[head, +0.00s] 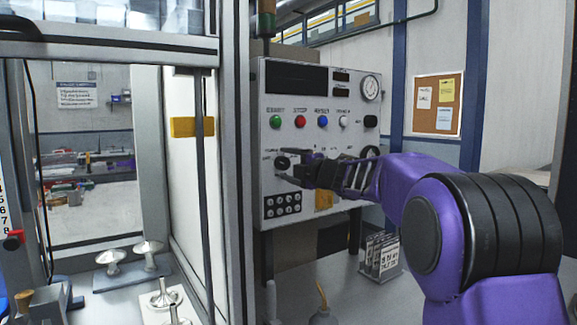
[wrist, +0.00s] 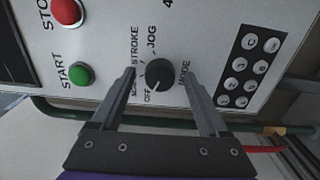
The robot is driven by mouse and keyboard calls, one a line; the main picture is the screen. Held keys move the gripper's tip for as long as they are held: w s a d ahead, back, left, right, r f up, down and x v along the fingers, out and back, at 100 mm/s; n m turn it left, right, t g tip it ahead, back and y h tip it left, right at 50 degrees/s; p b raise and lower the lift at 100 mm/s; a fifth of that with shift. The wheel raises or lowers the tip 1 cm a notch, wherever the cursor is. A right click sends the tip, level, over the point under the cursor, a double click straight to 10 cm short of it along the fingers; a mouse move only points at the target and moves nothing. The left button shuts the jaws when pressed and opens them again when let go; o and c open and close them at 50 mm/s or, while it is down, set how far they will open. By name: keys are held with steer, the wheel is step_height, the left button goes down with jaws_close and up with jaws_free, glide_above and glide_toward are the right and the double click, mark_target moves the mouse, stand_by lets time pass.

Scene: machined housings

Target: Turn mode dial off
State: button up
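The mode dial (wrist: 160,72) is a round black knob on the pale control panel, with the labels JOG, OFF and MODE around it. A light mark on its lower edge seems to face the OFF label. My gripper (wrist: 159,80) is open, with one finger on each side of the dial. Gaps show between fingers and knob in the wrist view; whether the tips reach its depth I cannot tell. In the head view my gripper (head: 291,168) is at the panel's lower left, partly hiding the dial (head: 282,162).
A green START button (wrist: 79,74) and a red button (wrist: 67,12) are left of the dial, and a black keypad (wrist: 250,66) is right of it. A framed enclosure post (head: 237,170) stands left of the panel (head: 300,85). A card rack (head: 381,256) stands below my arm.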

steer(key=v, duration=1.7)
steer(key=shift+s+d+b, duration=0.2)
steer(key=shift+b, duration=0.25)
